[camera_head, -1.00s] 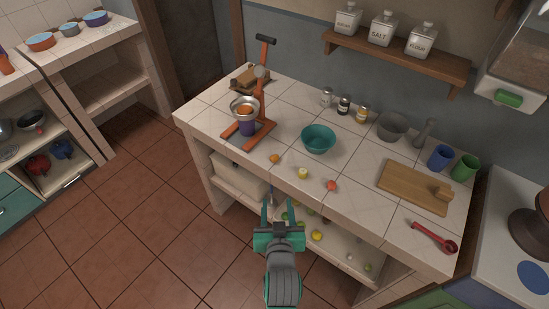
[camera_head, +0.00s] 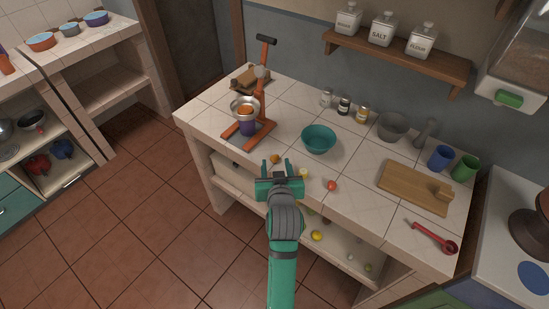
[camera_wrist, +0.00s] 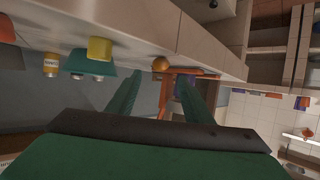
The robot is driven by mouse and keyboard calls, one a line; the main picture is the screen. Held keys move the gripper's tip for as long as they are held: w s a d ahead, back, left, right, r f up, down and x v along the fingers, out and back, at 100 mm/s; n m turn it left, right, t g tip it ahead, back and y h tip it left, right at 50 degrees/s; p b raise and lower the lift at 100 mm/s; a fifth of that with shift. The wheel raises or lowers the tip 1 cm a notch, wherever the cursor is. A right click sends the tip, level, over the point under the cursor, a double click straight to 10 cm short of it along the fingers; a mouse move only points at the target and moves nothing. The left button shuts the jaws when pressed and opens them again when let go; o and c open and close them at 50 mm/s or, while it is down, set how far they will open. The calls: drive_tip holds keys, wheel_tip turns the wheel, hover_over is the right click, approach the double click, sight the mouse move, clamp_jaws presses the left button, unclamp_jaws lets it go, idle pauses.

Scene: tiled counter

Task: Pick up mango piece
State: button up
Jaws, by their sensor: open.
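Three small fruit pieces lie near the counter's front edge: an orange one (camera_head: 275,158), a pale yellow one (camera_head: 304,173) and a red one (camera_head: 331,185). Their look alone does not settle which is mango; the orange or yellow piece could be. My gripper (camera_head: 276,165) is open and empty at the front edge, its fingers pointing toward the orange piece. In the wrist view the orange piece (camera_wrist: 160,64) shows between and beyond the fingertips (camera_wrist: 160,87). The yellow piece (camera_wrist: 99,48) shows left of them there. Whether either finger touches anything is not clear.
Behind the pieces stand a teal bowl (camera_head: 318,148) and an orange press (camera_head: 257,131) with a metal bowl and cup. A cutting board (camera_head: 405,190) and red spoon (camera_head: 432,237) lie to the right. A lower shelf (camera_head: 340,257) holds scattered fruit.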

sight(275, 156)
drive_tip(key=shift+x, duration=2.6)
drive_tip(key=c, duration=1.1)
